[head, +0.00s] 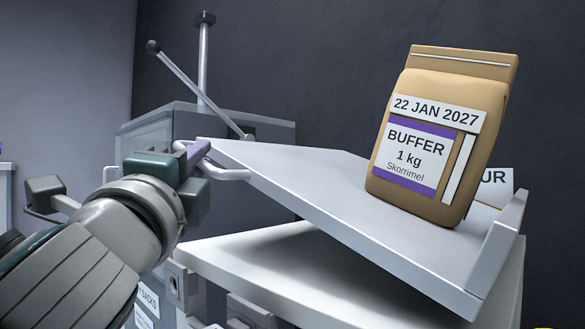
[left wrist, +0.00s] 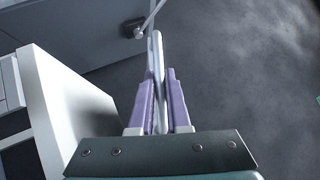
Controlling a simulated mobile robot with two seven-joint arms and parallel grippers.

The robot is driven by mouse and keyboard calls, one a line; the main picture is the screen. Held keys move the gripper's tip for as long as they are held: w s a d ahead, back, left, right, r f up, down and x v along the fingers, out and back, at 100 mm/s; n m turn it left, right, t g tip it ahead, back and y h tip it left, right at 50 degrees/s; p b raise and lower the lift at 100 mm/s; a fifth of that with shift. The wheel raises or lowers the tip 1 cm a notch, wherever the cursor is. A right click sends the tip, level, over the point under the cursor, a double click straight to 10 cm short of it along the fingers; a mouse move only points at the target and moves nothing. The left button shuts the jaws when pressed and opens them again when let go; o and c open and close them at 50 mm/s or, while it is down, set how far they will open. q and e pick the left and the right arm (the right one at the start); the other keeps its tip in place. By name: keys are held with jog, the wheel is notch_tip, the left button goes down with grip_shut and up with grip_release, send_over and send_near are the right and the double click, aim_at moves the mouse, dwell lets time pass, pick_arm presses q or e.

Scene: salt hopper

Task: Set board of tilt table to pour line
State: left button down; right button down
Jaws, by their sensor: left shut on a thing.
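The tilt table's pale grey board (head: 320,190) slopes, its left edge with the handle raised and its lipped right end lower. My left gripper (head: 196,156) is shut on the board's bar handle (head: 228,174). In the left wrist view the bar (left wrist: 156,65) runs between the purple fingers (left wrist: 158,108). A brown paper sack (head: 440,130) labelled BUFFER 1 kg stands on the board near the lower end, leaning with it. A white label (head: 496,184) reading "UR" shows behind the sack, the rest of its text hidden. My right gripper is out of view.
The table's white base top (head: 250,255) lies under the board, with a wedge-shaped gap between. Behind stands a grey cabinet (head: 150,125) with a ball-ended lever (head: 190,82) and an upright post (head: 204,60). A dark wall is behind.

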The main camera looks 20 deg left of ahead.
pick_arm(q)
jog(key=shift+r, duration=0.1)
jog(key=c, duration=1.2)
grip_release()
jog(key=shift+o, duration=0.2)
jog(key=b+v, duration=0.2)
jog(key=v, duration=0.8)
